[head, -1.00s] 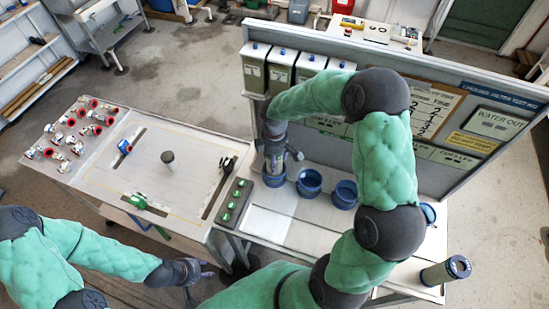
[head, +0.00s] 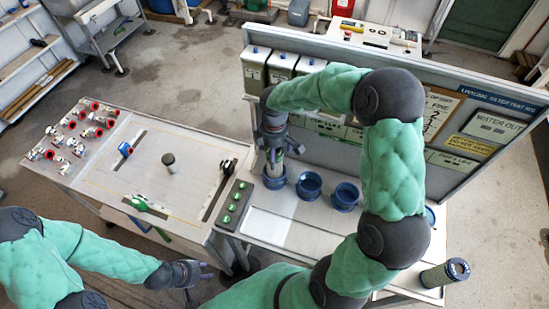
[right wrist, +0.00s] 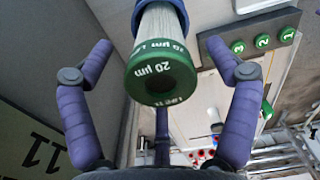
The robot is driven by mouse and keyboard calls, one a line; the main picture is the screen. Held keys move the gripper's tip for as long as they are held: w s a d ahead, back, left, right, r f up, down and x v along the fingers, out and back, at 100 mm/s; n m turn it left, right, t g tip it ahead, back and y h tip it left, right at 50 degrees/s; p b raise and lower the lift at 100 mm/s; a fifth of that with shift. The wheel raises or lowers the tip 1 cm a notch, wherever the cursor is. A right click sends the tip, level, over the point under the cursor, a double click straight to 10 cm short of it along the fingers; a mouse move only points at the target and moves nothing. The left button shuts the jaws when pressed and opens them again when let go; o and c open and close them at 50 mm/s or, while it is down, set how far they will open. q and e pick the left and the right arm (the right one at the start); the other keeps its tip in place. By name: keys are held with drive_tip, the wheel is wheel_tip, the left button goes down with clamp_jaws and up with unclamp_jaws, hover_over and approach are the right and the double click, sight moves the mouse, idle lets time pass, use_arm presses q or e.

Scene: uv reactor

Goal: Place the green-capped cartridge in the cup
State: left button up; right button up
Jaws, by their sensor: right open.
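The green-capped cartridge (right wrist: 160,75) has a white pleated body and "20 µm" on its cap. Its far end sits in a blue cup (right wrist: 183,8) in the right wrist view. In the head view this is the leftmost blue cup (head: 274,181), with the cartridge (head: 275,163) upright in it below my right gripper (head: 273,148). My right gripper (right wrist: 160,55) is open, its two fingers spread on either side of the cartridge and apart from it. My left gripper (head: 203,271) hangs empty at the lower left; its finger opening is too small to judge.
Two more blue cups (head: 308,184) (head: 344,195) stand to the right. A button box (head: 234,203) with green buttons is to the left. A signboard (head: 465,130) rises behind the cups.

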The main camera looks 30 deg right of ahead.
wheel_tip(320, 180, up, 7)
drive_tip(key=shift+p, duration=0.35)
